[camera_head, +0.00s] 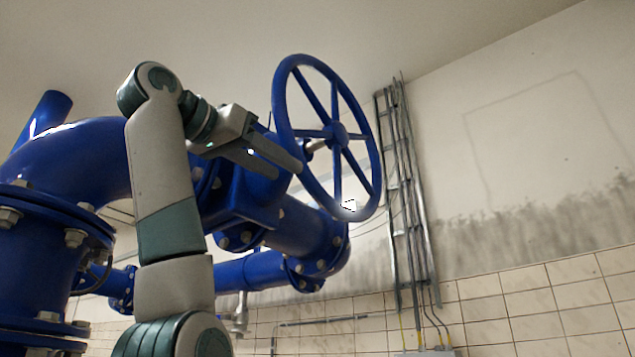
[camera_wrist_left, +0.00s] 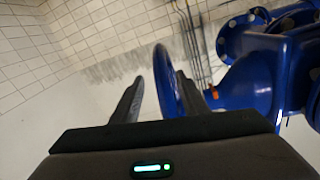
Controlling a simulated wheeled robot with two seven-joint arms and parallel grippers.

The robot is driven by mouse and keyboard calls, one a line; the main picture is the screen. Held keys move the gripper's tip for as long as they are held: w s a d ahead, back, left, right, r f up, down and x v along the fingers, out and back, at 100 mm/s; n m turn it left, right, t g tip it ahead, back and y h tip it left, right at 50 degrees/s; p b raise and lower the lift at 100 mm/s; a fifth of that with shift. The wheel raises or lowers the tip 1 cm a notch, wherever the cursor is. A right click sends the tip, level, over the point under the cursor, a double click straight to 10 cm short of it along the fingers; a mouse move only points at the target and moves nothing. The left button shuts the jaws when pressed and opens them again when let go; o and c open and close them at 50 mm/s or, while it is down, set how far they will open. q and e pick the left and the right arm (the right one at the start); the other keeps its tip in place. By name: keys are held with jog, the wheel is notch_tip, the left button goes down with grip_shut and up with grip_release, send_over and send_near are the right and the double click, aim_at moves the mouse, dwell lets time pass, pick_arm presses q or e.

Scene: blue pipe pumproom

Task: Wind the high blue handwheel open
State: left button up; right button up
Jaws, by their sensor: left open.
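The high blue handwheel (camera_head: 337,132) stands at upper centre in the head view, tilted, with several spokes and a hub on a stem. A small arrow mark shows low on its rim. My left gripper (camera_head: 289,170) reaches in from the left, its fingertips at the rim's left side. In the left wrist view, the handwheel rim (camera_wrist_left: 165,82) is seen nearly edge-on between the two spread fingers of the left gripper (camera_wrist_left: 160,77). The jaws are open; whether either finger touches the rim cannot be told. My right gripper is not in view.
A large blue pipe elbow (camera_head: 82,155) with bolted flanges stands at left. The blue valve body (camera_head: 240,200) and pipe lie behind and below my gripper. A metal cable ladder (camera_head: 402,190) runs up the wall right of the wheel. Space farther right is clear.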

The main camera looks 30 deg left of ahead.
aim_at(312, 187)
pick_arm(q)
jog(key=w+p, duration=0.1)
jog(key=w, duration=0.2)
jog(key=w+d+p, duration=0.1)
jog(key=w+p, duration=0.1)
jog(key=w, duration=0.1)
jog(key=w+p, duration=0.1)
jog(key=w, duration=0.3)
jog(key=shift+w+d+r, duration=0.1)
jog(key=shift+d, duration=0.05)
jog(key=shift+w+d+p, duration=0.1)
jog(key=shift+w+p, duration=0.3)
jog(key=shift+w, duration=0.35)
grip_shut()
